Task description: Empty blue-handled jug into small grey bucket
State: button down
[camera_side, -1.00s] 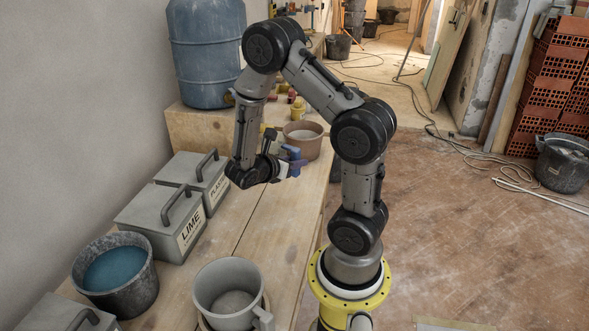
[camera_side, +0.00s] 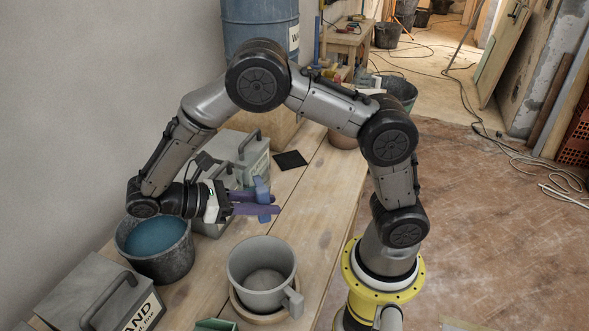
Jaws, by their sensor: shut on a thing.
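My gripper (camera_side: 262,204) is held above the bench, its purple-blue fingers pointing right. It is shut on a small blue piece (camera_side: 262,187), which shows above and below the fingers. I cannot make out a jug body around this piece. A dark grey bucket (camera_side: 180,268) with blue liquid stands to the lower left, partly behind my wrist. A light grey jug-like vessel (camera_side: 262,290) with a grey handle stands upright in a wooden ring, below the gripper in the picture. I cannot tell which vessel is the small grey bucket.
Grey lidded boxes with handles stand along the wall, one (camera_side: 105,295) at the front left and others (camera_side: 240,150) behind my gripper. A black square (camera_side: 290,160) lies on the bench (camera_side: 320,195). A brown pot (camera_side: 342,138) is partly behind my arm. The bench's right side is clear.

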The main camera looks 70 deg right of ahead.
jog(key=s+a+n+t+y, duration=0.35)
jog(key=a+t, duration=0.25)
jog(key=a, duration=1)
jog(key=shift+s+d+f+t+y, duration=0.15)
jog(key=shift+f+t+y, duration=0.6)
jog(key=shift+t+y, duration=0.8)
jog(key=shift+w+d+f+t+y, duration=0.1)
jog(key=shift+f+t+y, duration=0.7)
jog(key=shift+y, duration=1.35)
jog(key=shift+s+d+f+t+y, duration=0.15)
jog(key=shift+f+t+y, duration=0.55)
jog(key=shift+t+y, duration=0.85)
jog(key=shift+w+y, duration=0.1)
jog(key=shift+y, duration=0.4)
